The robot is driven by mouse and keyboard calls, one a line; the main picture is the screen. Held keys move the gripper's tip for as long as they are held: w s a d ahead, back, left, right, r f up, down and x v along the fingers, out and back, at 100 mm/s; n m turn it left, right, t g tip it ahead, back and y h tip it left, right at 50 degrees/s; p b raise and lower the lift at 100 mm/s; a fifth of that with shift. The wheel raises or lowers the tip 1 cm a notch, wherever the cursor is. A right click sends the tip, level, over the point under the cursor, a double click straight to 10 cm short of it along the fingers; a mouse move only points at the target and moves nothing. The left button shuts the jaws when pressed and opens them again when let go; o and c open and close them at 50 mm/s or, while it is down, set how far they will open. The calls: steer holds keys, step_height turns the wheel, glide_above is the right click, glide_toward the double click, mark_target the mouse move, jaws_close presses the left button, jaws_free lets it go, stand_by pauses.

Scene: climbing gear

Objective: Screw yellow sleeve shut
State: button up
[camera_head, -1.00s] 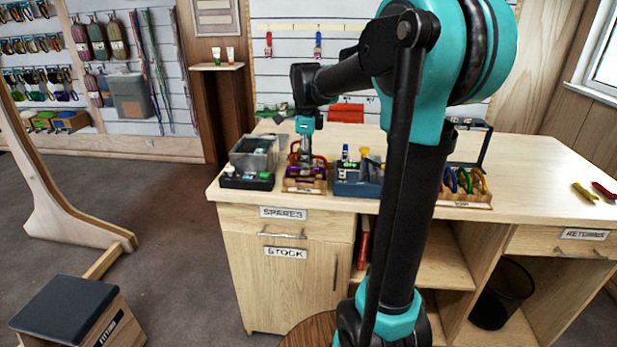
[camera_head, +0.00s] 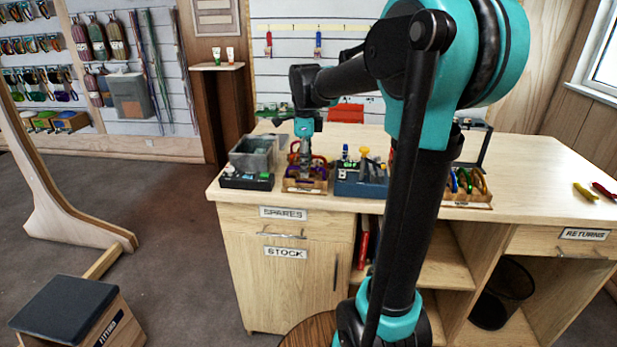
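My gripper (camera_head: 304,163) points down over a small wooden rack (camera_head: 304,186) near the counter's left front edge. Purple and red carabiners (camera_head: 318,162) are in the rack, around the fingers. A yellow sleeve cannot be made out there; the area is small and partly hidden by the fingers. Whether the fingers are open or shut on something is too small to tell. Another wooden rack (camera_head: 462,200) farther right holds several coloured carabiners, one of them yellow (camera_head: 478,181).
A black tray (camera_head: 246,181) and a grey bin (camera_head: 252,154) stand left of the rack. A blue box (camera_head: 360,186) with a yellow-topped item stands close on its right. A yellow item (camera_head: 584,191) and a red one (camera_head: 604,190) lie at the counter's right. The counter (camera_head: 540,175) between is clear.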

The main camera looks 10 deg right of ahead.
steer(key=shift+f, duration=0.15)
steer(key=shift+f, duration=1.2)
steer(key=shift+w, duration=0.1)
steer(key=shift+w+d, duration=0.25)
steer(key=shift+w, duration=0.35)
steer(key=shift+r, duration=1.45)
steer(key=shift+s+a, duration=0.3)
steer(key=shift+s, duration=0.4)
